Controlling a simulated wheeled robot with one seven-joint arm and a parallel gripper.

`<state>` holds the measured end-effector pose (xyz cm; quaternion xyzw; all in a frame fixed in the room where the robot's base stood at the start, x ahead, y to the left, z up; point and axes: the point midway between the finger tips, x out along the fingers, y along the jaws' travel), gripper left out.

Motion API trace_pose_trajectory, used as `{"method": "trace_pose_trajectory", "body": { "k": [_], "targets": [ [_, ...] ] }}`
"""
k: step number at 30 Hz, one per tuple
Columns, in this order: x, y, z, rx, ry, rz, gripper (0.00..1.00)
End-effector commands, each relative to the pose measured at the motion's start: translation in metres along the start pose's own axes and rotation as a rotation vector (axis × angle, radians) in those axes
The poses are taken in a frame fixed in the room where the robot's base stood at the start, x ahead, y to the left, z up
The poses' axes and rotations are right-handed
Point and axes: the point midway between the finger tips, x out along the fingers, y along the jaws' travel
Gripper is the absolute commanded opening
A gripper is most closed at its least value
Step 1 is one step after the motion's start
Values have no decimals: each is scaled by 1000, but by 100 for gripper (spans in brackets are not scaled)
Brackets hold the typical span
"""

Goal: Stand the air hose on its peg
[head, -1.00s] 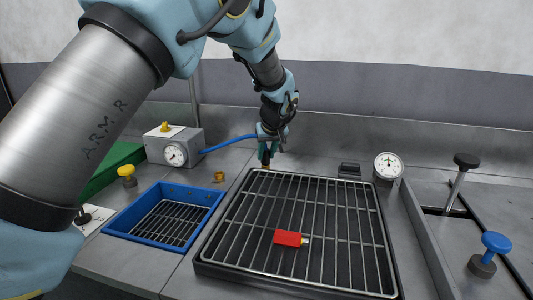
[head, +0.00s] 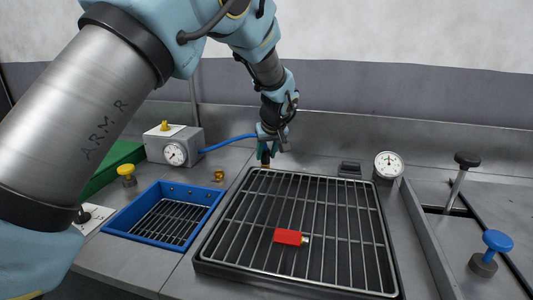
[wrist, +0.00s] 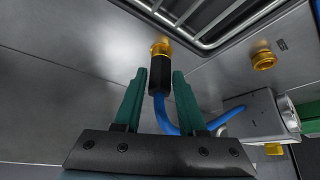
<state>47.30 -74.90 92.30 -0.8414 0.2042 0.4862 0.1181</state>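The air hose (head: 228,143) is blue and runs from a grey gauge box to my gripper (head: 267,158) behind the rack. In the wrist view its black end sleeve (wrist: 160,74) stands between the fingers of my gripper (wrist: 159,73), with a gap on both sides. The gripper is open around it. A brass piece (wrist: 160,47) shows at the far end of the sleeve, against the grey deck. The peg is not told apart from this brass piece, so I cannot tell how the hose end is seated.
A loose-looking brass fitting (head: 219,176) and the gauge box (head: 188,140) stand nearby. A round gauge (head: 388,165) is right.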

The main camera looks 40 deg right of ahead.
Motion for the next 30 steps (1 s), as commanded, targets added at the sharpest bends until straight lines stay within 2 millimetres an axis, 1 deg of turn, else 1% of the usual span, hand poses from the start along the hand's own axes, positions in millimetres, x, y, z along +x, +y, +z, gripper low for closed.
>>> {"method": "trace_pose_trajectory", "body": {
  "k": [1, 6, 14, 17, 20, 27, 30],
  "targets": [
    [0, 0, 0, 0, 0, 0, 47],
    [0, 0, 0, 0, 0, 0, 66],
    [-1, 0, 0, 0, 0, 0, 66],
    [-7, 1, 0, 0, 1, 2, 66],
    [-20, 1, 0, -1, 2, 3, 66],
    [-68, 1, 0, -1, 3, 4, 66],
    [-85, 1, 1, 0, 2, 4, 66]
  ]
}}
